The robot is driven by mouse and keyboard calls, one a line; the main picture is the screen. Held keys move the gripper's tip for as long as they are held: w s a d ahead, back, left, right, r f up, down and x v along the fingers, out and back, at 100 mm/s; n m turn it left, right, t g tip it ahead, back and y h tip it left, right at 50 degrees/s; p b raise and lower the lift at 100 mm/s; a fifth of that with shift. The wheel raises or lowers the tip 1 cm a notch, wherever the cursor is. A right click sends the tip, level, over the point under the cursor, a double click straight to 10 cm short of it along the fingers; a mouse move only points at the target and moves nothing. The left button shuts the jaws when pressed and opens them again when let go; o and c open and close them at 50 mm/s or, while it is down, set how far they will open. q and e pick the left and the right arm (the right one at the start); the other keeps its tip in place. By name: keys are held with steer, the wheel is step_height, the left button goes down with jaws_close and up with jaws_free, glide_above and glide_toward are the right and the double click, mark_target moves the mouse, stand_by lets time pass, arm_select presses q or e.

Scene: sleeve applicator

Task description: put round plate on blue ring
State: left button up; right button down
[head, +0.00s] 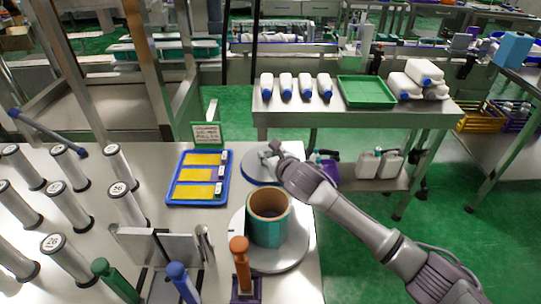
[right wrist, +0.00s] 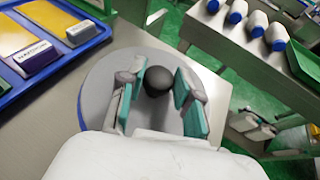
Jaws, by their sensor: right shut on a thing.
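The round plate (head: 259,168) is a grey disc at the back right of the steel table. In the right wrist view the round plate (right wrist: 103,82) has a dark ball-shaped knob at its middle. A thin arc of the blue ring (right wrist: 81,113) shows at the plate's left edge; the rest is hidden under the plate. The blue ring (head: 250,181) also shows along the plate's near left edge. I cannot tell if plate and ring touch. My right gripper (head: 270,151) is shut on the plate's knob, its teal pads (right wrist: 160,82) on either side. My left gripper is out of view.
A teal roll (head: 268,222) stands on a larger grey disc in front of the plate. A blue tray (head: 170,200) with yellow blocks lies left. Several upright rollers and coloured handles fill the near left. The table's right edge is close to the plate.

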steer(key=c, duration=0.8)
jaws_free()
steer(key=shift+r, duration=0.15)
steer(key=v, duration=1.2)
steer(key=shift+d+p, duration=0.1)
steer(key=shift+p, duration=0.3)
steer(key=shift+s, duration=0.1)
